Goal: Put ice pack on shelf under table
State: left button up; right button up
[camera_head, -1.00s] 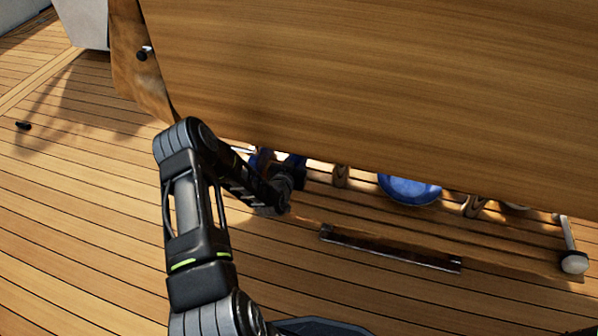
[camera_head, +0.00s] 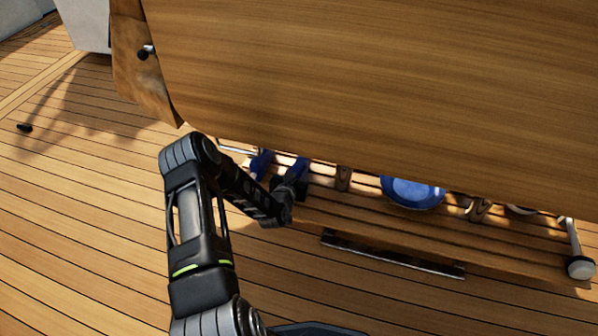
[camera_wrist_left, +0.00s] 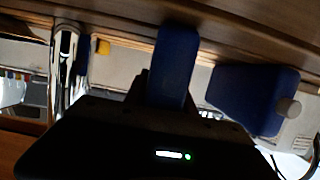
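The wooden table (camera_head: 350,70) fills the upper head view, with the slatted shelf (camera_head: 400,228) below its edge. My left gripper (camera_head: 289,188) reaches in at the shelf's left end. A blue ice pack (camera_head: 297,168) stands out from its fingers, its far part close under the table edge. In the left wrist view the ice pack (camera_wrist_left: 175,65) sits between the dark fingers, which appear shut on it. Another blue block (camera_head: 262,163) is just left of it in the head view; the wrist view shows a blue block with a grey cap (camera_wrist_left: 245,97). My right gripper is out of view.
A blue plate (camera_head: 413,192) lies on the shelf to the right, with wooden brackets (camera_head: 343,178) between it and the gripper. A rod with a white end (camera_head: 580,267) is at the shelf's right end. Open deck (camera_head: 80,220) lies left.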

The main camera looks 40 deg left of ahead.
pick_arm(q)
jog(key=o, duration=0.5)
jog(key=shift+c, duration=0.2)
jog(key=shift+r, duration=0.15)
jog(key=shift+s+d+r, duration=0.1)
jog(key=shift+s+r, duration=0.05)
jog(key=shift+s, duration=0.15)
jog(key=p+v, duration=0.5)
jog(key=v, duration=0.5)
jog(key=shift+s+d+r, duration=0.1)
jog(key=shift+s+r, duration=0.05)
jog(key=shift+s, duration=0.05)
jog(key=shift+s+d+p, duration=0.15)
jog(key=shift+s+p, duration=0.15)
jog(key=shift+s, duration=0.1)
